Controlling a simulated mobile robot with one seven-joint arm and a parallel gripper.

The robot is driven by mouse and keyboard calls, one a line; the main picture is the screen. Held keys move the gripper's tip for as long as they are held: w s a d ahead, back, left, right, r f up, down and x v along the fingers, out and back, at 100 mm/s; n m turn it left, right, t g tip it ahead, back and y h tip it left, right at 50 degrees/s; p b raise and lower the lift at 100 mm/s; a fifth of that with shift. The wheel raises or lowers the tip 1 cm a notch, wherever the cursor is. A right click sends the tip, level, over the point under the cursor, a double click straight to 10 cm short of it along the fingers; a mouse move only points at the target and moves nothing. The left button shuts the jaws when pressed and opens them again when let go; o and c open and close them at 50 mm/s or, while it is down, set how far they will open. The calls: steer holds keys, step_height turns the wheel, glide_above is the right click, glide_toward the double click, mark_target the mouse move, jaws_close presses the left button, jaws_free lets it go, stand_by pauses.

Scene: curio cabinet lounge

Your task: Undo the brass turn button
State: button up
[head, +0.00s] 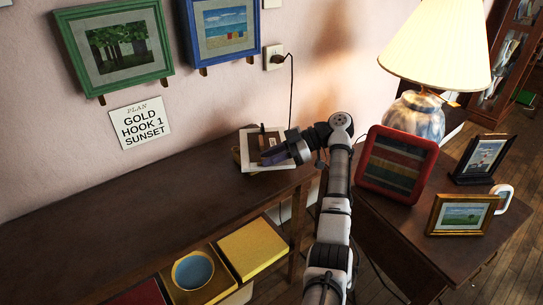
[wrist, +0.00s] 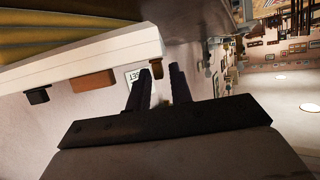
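A pale, white-edged frame (head: 246,163) lies on the dark sideboard's right end in the head view. Its pale edge (wrist: 100,57) crosses the upper left of the wrist view. A small dark-gold piece (wrist: 157,71) shows at this edge, between my fingertips in the picture; it may be the brass turn button, but I cannot tell which way it is turned. My gripper (head: 274,156) is over the frame. In the wrist view my gripper (wrist: 161,73) has its two dark fingers apart, with a gap between them. I cannot tell whether they touch the gold piece.
A brown block (wrist: 93,82) and a black piece (wrist: 37,96) also sit along the frame's edge. The sideboard (head: 130,205) is bare to the left. A red frame (head: 398,165), a lamp (head: 415,115) and small frames stand on the right table. A sign (head: 140,122) hangs above.

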steer(key=shift+o, duration=0.6)
steer(key=v, duration=1.4)
